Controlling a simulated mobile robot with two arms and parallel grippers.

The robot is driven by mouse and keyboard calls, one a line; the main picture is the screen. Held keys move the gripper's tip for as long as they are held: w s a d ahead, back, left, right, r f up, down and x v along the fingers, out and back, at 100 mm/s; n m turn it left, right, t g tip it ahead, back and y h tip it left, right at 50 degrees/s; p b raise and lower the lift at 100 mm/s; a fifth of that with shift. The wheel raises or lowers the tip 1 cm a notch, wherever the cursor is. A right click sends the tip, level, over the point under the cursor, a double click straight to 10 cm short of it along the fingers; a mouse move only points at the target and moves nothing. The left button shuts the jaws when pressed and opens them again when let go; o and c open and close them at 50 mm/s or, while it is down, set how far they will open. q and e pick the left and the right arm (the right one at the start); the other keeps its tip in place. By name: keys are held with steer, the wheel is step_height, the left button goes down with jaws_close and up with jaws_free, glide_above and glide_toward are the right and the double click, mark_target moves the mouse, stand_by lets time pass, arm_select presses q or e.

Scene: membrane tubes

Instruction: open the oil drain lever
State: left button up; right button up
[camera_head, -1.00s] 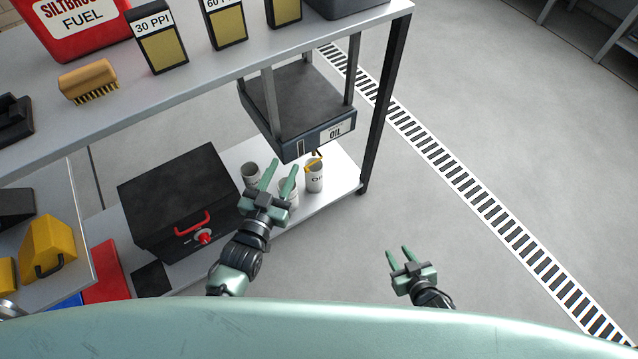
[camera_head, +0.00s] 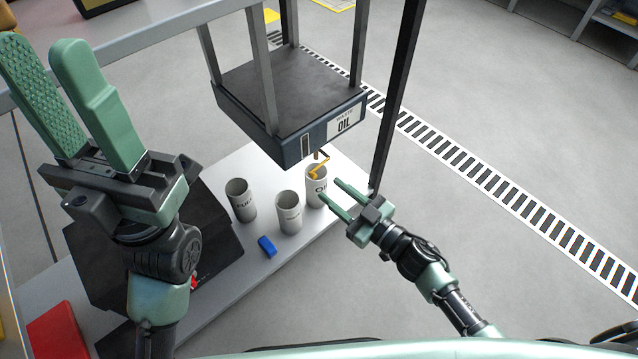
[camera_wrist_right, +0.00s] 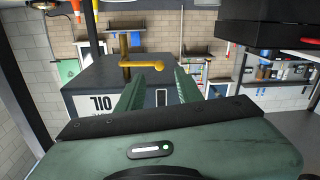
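The waste oil tank (camera_head: 292,149) hangs under the bench, its dark box marked OIL on a white label. The yellow drain lever (camera_head: 314,170) is a bent rod below the tank's front edge. A white oil can (camera_head: 316,192) stands under it. My right gripper (camera_head: 331,191) is open and empty, its fingers pointing toward the can and lever. In the right wrist view the tank looks inverted, and the lever (camera_wrist_right: 145,65) shows beyond the open fingers (camera_wrist_right: 155,86), apart from them. My left gripper (camera_head: 42,46) is open and empty, raised at the left.
Two more cans (camera_head: 241,201) (camera_head: 289,213) and a small blue block (camera_head: 267,247) stand on the pale lower shelf (camera_head: 255,287). A black box (camera_head: 215,235) is behind my left arm. A dark bench leg (camera_head: 395,100) rises right of the tank.

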mark_target(316, 177)
steer(key=shift+b+x, duration=0.6)
steer(key=shift+x, duration=1.75)
jaws_close()
steer(key=shift+f, duration=0.1)
